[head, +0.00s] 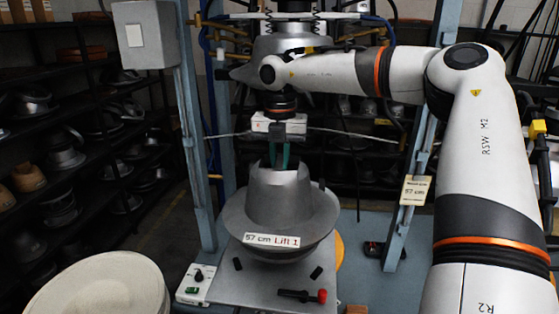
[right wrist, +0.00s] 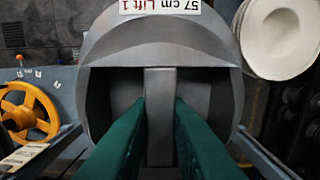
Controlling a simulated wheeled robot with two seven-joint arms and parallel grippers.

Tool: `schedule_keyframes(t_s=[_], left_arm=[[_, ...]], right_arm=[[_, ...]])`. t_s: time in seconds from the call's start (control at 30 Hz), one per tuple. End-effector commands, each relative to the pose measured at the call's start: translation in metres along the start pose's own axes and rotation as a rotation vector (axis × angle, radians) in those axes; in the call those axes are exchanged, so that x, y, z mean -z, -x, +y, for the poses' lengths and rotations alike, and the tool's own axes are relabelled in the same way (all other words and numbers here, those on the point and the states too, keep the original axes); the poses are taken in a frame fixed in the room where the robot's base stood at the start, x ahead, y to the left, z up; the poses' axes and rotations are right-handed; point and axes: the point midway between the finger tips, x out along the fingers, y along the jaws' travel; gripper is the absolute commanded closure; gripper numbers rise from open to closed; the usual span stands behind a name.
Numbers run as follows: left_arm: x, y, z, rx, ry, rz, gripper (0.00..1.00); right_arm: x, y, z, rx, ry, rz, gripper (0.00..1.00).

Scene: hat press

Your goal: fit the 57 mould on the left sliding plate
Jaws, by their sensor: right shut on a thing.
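The 57 mould (head: 280,205) is a grey metal hat form with a wide brim and a label reading "57 cm Lift 1". It also shows from above in the right wrist view (right wrist: 160,48). My right gripper (head: 279,155) comes down into its open top. Its green fingers are shut on the grey bar inside the mould, one finger on each side in the right wrist view (right wrist: 160,110). The mould is upright over the grey sliding plate (head: 240,292). I cannot tell whether its underside touches the plate. My left gripper is not in view.
A large pale hat (head: 100,288) stands lower left. Blue press posts (head: 193,150) flank the mould. A yellow wheel (right wrist: 28,115) is beside it.

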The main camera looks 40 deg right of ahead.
Motion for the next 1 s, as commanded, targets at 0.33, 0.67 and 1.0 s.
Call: schedule_keyframes(t_s=[0.33, 0.67, 1.0], left_arm=[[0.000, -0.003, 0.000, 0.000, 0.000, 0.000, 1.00], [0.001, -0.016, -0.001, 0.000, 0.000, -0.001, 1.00], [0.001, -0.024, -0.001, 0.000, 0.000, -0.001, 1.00]], right_arm=[[0.000, -0.002, -0.001, 0.005, 0.001, 0.003, 1.00], [0.000, -0.017, -0.001, 0.004, 0.001, 0.003, 1.00], [0.001, -0.027, -0.001, 0.005, 0.001, 0.003, 1.00]])
